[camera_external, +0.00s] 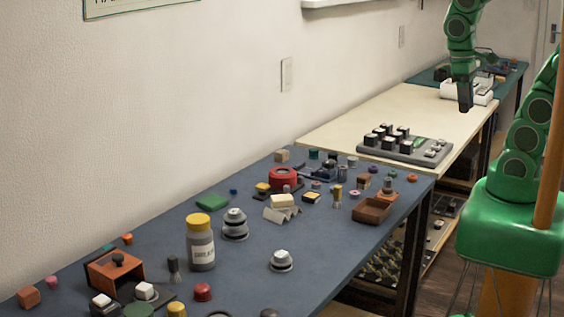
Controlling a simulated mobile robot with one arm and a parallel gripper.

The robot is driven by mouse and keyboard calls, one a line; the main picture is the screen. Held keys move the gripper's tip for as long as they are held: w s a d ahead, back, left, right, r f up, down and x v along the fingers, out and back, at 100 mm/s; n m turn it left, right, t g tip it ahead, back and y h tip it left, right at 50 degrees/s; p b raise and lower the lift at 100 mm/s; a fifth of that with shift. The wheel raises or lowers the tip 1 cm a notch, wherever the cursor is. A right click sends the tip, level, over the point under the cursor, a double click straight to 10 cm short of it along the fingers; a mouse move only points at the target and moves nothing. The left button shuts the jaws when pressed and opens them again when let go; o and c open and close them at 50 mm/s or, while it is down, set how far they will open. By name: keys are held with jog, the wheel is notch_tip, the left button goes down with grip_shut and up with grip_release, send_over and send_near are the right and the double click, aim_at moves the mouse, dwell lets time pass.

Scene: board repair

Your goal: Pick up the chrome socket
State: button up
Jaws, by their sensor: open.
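I cannot tell for sure which item is the chrome socket. A small grey metallic cylinder (352,161) stands near the far edge of the blue-grey table (255,297) and could be it; it is too small to make out. My gripper (465,106) hangs pointing down at the upper right, over the cream table's far part. It appears empty and is open. It is well apart from the items on the blue-grey table.
A grey tray with dark blocks (405,150) sits on the cream table (375,112). The blue-grey table is crowded: a yellow-capped jar (201,247), stacked grey domes (235,225), a red round device (283,178), a brown tray (371,210).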

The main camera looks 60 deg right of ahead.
jog(key=w+a+f+m+y, duration=0.45)
jog(key=w+a+y, duration=0.2)
jog(key=w, duration=0.35)
jog(key=w+f+m+t+y, duration=0.2)
jog(key=w+f+m+y, duration=0.3)
jog(key=w, duration=0.6)
jog(key=m+t, duration=0.7)
jog(key=m, duration=0.6)
send_near(342, 170)
jog(key=a+r, duration=0.2)
jog(key=s+a+r, duration=0.1)
jog(key=a+r, duration=0.2)
jog(key=shift+s+a+r, duration=0.2)
jog(key=shift+a, duration=0.1)
jog(key=d+f+m+t+h, duration=0.1)
jog(key=d+f+m, duration=0.1)
jog(key=d+f, duration=0.1)
jog(key=d+f+m+t+h, duration=0.1)
jog(key=d+f+m, duration=0.1)
jog(key=d+f, duration=0.1)
jog(key=shift+w+f+m, duration=0.15)
jog(key=shift+f+m, duration=0.1)
jog(key=shift+r+x, duration=0.15)
jog(key=shift+x, duration=1.75)
jog(key=shift+r+x, duration=0.1)
jog(key=shift+x, duration=1.85)
jog(key=shift+a, duration=0.15)
jog(key=shift+c, duration=0.3)
